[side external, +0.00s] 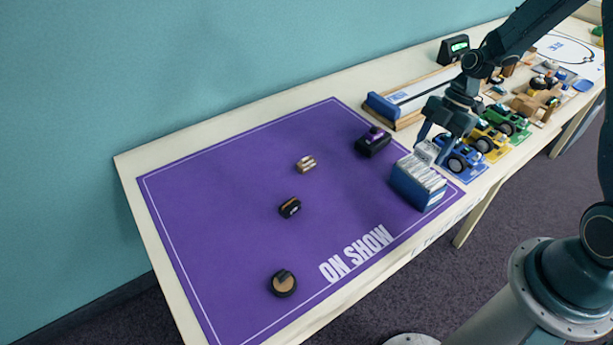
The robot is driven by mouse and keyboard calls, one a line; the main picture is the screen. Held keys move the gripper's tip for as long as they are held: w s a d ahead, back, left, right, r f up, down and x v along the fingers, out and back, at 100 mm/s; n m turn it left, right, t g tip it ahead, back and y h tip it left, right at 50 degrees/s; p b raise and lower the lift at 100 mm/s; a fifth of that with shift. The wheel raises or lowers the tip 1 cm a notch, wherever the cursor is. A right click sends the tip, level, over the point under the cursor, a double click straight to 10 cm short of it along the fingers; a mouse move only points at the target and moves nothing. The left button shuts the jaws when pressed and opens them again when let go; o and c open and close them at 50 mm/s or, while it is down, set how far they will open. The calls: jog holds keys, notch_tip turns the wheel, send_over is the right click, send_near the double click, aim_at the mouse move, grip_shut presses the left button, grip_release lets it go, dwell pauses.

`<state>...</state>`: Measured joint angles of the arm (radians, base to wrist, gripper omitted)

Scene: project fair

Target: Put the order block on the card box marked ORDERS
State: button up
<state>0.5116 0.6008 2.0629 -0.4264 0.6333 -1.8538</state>
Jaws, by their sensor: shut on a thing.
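The card box (408,188) is blue and stands at the right edge of the purple mat, with a row of white cards showing at its top. Any ORDERS marking is too small to read. My gripper (430,152) is over the back of the box, pointing down. It is shut on a small whitish block (426,150), which I take to be the order block. The block is just at or above the back of the cards; whether it touches them I cannot tell. The gripper's fingers partly hide it.
The purple ON SHOW mat (220,220) holds a dark block with a purple top (373,143), a small tan piece (306,164), a black-and-orange piece (290,208) and a round piece (283,283). Toy cars, including a blue one (459,160), stand close right of the box.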

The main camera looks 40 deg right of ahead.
aim_at(427, 159)
jog(key=shift+f, duration=0.2)
jog(key=shift+f, duration=1.85)
jog(key=shift+f, duration=0.15)
jog(key=o, duration=1)
jog(key=shift+c, duration=0.2)
jog(key=v, duration=1.2)
jog(key=shift+r, duration=0.25)
